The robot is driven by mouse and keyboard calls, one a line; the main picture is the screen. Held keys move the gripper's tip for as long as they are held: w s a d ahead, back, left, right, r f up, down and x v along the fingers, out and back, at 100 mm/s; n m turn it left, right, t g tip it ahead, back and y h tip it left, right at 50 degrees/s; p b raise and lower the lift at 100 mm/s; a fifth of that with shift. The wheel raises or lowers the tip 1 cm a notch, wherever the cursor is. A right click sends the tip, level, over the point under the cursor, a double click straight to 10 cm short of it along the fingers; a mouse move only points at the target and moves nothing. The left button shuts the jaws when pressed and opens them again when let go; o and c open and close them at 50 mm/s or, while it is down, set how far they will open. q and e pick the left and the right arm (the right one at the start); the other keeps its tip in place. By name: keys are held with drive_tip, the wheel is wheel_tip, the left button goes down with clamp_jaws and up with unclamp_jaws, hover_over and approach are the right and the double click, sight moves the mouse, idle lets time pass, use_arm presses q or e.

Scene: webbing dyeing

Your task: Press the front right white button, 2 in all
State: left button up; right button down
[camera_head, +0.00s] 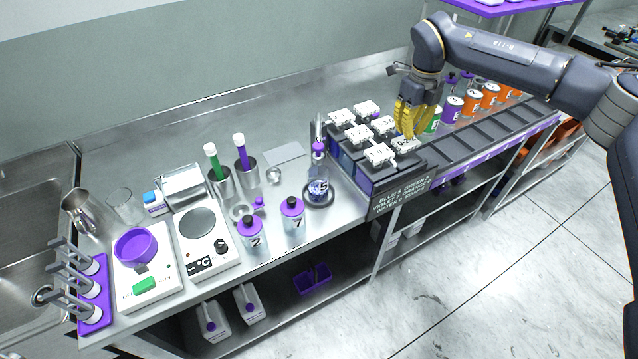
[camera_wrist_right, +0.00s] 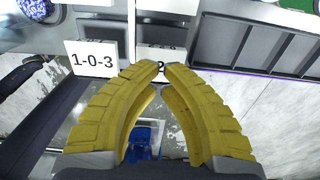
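A dark dosing unit (camera_head: 372,180) carries several white labelled plates on top, in two columns. The front right white button or plate (camera_head: 407,145) is partly hidden by my right gripper's fingertips. Beside it is the front left white plate (camera_head: 379,155). My right gripper (camera_head: 404,137) points down, its yellow fingers at or just above the front right plate; I cannot tell if they touch. In the right wrist view the fingertips of this gripper (camera_wrist_right: 163,66) meet, with nothing between them. A plate reading 1-0-3 (camera_wrist_right: 91,59) is at their left. My left gripper is not in view.
A dark row of empty slots (camera_head: 470,128) and several coloured cans (camera_head: 454,107) stand right of the unit.

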sight(407, 141)
drive_tip(key=shift+f, duration=2.1)
drive_tip(key=shift+r, duration=1.25)
drive_tip(key=shift+f, duration=0.2)
drive_tip(key=shift+f, duration=1.05)
drive_tip(key=shift+r, duration=2.45)
